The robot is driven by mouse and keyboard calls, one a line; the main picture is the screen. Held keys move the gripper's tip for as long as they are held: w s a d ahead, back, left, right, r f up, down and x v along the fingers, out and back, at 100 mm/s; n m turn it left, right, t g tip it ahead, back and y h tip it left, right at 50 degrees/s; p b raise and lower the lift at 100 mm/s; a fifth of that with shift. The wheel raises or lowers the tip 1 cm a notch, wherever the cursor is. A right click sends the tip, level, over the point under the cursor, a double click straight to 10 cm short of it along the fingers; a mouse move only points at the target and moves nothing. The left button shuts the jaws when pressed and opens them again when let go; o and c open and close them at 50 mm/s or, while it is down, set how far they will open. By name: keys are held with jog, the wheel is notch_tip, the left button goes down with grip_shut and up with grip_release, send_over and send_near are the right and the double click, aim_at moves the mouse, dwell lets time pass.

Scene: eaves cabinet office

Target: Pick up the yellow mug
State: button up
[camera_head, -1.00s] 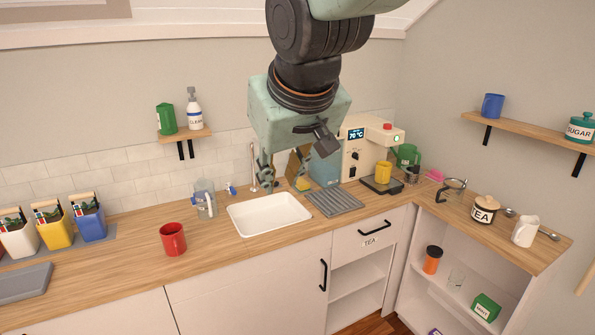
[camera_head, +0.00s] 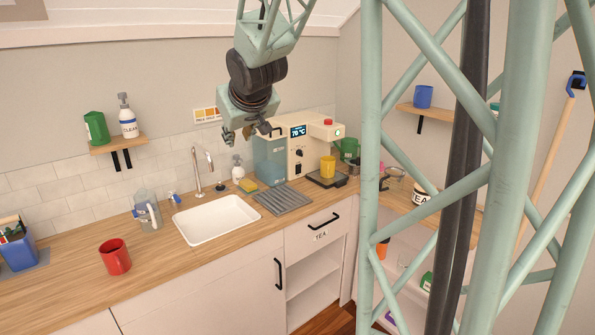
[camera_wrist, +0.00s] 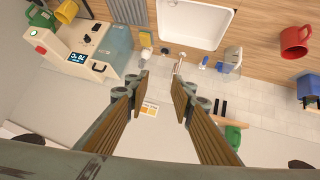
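The yellow mug (camera_head: 327,163) stands upright on the drip tray (camera_head: 341,179) of the cream coffee machine (camera_head: 300,151), at the back of the counter. It also shows at the top left of the wrist view (camera_wrist: 67,12), which is upside down. My gripper (camera_head: 243,132) hangs in the air left of the machine, near the back wall, well apart from the mug. In the wrist view my gripper (camera_wrist: 161,84) has its two fingers spread with nothing between them; it is open and empty.
A blue tank (camera_head: 269,160) stands at the machine's left side and a green mug (camera_head: 349,149) behind right of the yellow mug. A white sink (camera_head: 215,219), grey drain mat (camera_head: 283,199) and red mug (camera_head: 115,257) are to the left. My lattice column covers the right.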

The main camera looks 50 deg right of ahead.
jog(key=w+d+f+t, duration=0.1)
jog(key=w+d+f, duration=0.35)
jog(key=d, duration=0.65)
jog(key=w+d+f+t+h, duration=0.1)
jog(key=w+d+f, duration=0.3)
jog(key=d, duration=0.6)
jog(key=w+d+f+t, duration=0.2)
jog(key=d+f, duration=0.3)
jog(key=d, duration=0.6)
jog(key=s+d+f+t, duration=0.2)
jog(key=s+d+f, duration=0.5)
jog(key=d+f, duration=0.3)
jog(key=s+d+f+m+t, duration=0.1)
jog(key=s+d+f+t, duration=0.1)
jog(key=s+d+f, duration=0.5)
jog(key=shift+s+d+f, duration=0.3)
jog(key=shift+d+f, duration=1.75)
jog(key=shift+f, duration=0.7)
jog(key=shift+x, duration=4.3)
